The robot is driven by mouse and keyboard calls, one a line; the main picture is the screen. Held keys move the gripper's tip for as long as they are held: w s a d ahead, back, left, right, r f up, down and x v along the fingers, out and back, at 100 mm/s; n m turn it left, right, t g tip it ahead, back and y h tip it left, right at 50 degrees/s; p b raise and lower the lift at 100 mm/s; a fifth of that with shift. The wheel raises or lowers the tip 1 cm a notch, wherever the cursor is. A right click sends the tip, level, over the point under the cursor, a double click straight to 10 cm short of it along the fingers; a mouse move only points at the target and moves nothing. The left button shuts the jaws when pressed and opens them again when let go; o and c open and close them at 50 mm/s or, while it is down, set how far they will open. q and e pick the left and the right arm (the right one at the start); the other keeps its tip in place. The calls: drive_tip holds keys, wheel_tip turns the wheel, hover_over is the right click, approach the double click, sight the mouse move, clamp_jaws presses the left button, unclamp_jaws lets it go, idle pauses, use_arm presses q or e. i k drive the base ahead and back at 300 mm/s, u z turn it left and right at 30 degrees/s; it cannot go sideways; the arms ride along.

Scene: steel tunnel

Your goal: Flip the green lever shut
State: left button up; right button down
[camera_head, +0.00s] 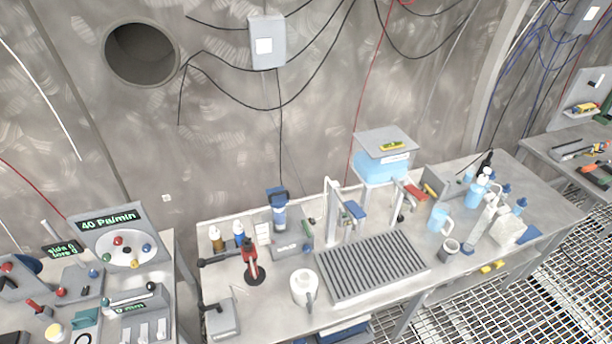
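I cannot make out with certainty which part is the green lever. A teal-green piece (86,318) sits on a device on the left bench, near the bottom edge. A dark green part (605,108) shows at the far right edge, cut off by the frame. Both are too small to tell whether they are levers, or open or shut. Neither my left nor my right gripper is in view.
The middle bench holds a slatted drain grid (372,268), a white jug (304,287), a red-and-black tool (251,262) and a blue water tank (382,165). Bottles (480,188) crowd its right end. A control panel (121,236) stands on the left bench. Grated floor (475,310) lies in front.

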sight(305, 227)
drive_tip(key=u, duration=1.35)
drive_tip(key=k, duration=0.7)
drive_tip(key=z, duration=0.9)
drive_tip(key=i, duration=0.5)
drive_tip(key=u, duration=0.05)
